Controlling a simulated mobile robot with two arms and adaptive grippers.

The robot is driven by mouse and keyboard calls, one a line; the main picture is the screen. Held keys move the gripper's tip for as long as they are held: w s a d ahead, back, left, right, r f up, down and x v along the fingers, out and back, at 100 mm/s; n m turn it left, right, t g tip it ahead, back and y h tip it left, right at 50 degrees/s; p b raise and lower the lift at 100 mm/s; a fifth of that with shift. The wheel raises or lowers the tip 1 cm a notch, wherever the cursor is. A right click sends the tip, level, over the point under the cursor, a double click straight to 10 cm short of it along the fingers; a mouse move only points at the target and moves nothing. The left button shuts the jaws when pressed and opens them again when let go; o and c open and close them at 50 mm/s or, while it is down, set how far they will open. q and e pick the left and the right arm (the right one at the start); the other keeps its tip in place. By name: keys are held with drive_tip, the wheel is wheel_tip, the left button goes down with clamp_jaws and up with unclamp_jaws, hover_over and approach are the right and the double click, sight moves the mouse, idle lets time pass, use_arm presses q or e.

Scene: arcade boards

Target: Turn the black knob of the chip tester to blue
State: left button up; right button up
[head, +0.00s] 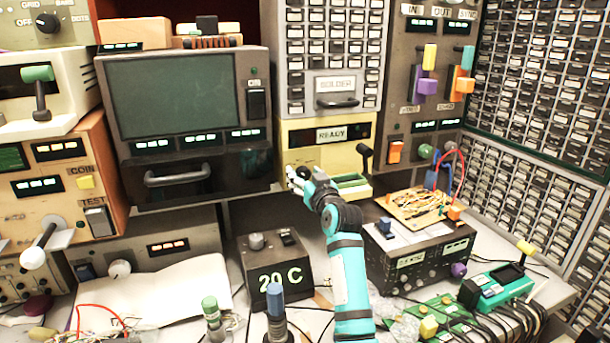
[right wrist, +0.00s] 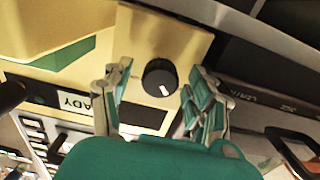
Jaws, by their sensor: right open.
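The chip tester is a cream-yellow box (head: 300,137) with a dark READY display, at the middle of the head view. Its round black knob (right wrist: 159,77) with a white pointer mark shows clearly in the right wrist view. The mark points to the lower right of that picture. My right gripper (head: 298,180) is open in front of the tester's lower left. In the right wrist view its two fingers stand either side of the knob, with visible gaps. In the head view the gripper partly hides the knob. I see no blue mark by the knob. My left gripper is not in view.
A black lever (head: 365,155) and a green tray (head: 350,182) are on the tester's right side. A dark box marked 20 C (head: 278,280) stands below. A dark monitor unit (head: 185,95) is to the left, and a grey power unit (head: 420,250) to the right.

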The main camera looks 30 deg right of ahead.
drive_tip(key=c, duration=1.1)
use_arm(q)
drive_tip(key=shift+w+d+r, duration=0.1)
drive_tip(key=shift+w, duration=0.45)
use_arm(e)
drive_tip(key=shift+c, duration=0.2)
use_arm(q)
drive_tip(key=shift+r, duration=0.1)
use_arm(e)
drive_tip(key=m+p, duration=0.2)
drive_tip(key=m, duration=0.2)
drive_tip(key=shift+r+p, duration=0.1)
drive_tip(key=shift+p, duration=0.3)
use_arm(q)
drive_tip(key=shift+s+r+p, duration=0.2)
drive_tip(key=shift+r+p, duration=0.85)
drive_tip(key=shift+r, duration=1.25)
use_arm(e)
drive_tip(key=shift+m, duration=2.3)
